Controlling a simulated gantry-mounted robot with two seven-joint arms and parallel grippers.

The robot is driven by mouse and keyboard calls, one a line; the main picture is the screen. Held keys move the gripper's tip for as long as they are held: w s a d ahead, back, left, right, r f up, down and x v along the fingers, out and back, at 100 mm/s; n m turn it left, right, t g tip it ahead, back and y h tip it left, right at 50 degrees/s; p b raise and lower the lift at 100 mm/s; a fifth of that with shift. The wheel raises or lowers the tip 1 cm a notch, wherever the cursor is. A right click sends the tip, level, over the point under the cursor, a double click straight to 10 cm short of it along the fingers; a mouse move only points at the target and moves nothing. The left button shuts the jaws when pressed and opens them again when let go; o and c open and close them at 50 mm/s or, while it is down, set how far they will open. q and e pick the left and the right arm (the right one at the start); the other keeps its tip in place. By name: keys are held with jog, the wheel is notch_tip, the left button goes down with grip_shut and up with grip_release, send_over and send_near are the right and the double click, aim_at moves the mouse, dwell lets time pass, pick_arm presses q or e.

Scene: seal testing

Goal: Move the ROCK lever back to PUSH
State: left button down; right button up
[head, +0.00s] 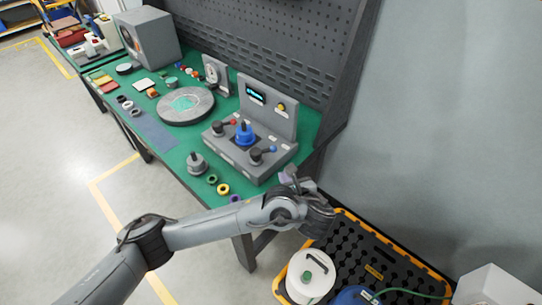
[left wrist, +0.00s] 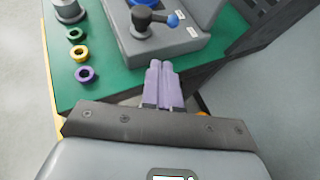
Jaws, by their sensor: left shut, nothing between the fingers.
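A grey test station (head: 250,160) stands on the green bench top, with a blue part (head: 244,133) in its middle. Two dark levers sit on its base: one with a red knob (head: 224,127) and one with a blue knob (head: 262,154). The lever labels are too small to read, so I cannot tell which is ROCK. The blue-knob lever also shows in the left wrist view (left wrist: 152,22), its knob pointing right. My left gripper (head: 287,174) is shut and empty, its purple fingers (left wrist: 162,80) just off the station's near right corner, apart from the lever.
Yellow (head: 222,190) and purple (head: 235,199) rings and a grey fitting (head: 197,164) lie left of the station. A round grey plate (head: 185,106) is farther back. A pegboard wall (head: 270,45) rises behind. Below the bench end, a black-yellow tray (head: 375,262) holds a white container (head: 308,278).

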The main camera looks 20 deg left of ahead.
pick_arm(q)
jog(key=shift+w, duration=0.1)
jog(key=b+x, duration=0.1)
jog(key=x, duration=0.3)
jog(key=r+b+x, duration=0.1)
jog(key=x, duration=0.4)
jog(key=b+x, duration=0.2)
jog(key=x, duration=0.2)
jog(key=shift+w+a+r, duration=0.2)
jog(key=shift+w+a, duration=0.2)
jog(key=shift+a, duration=0.05)
jog(key=shift+a, duration=0.15)
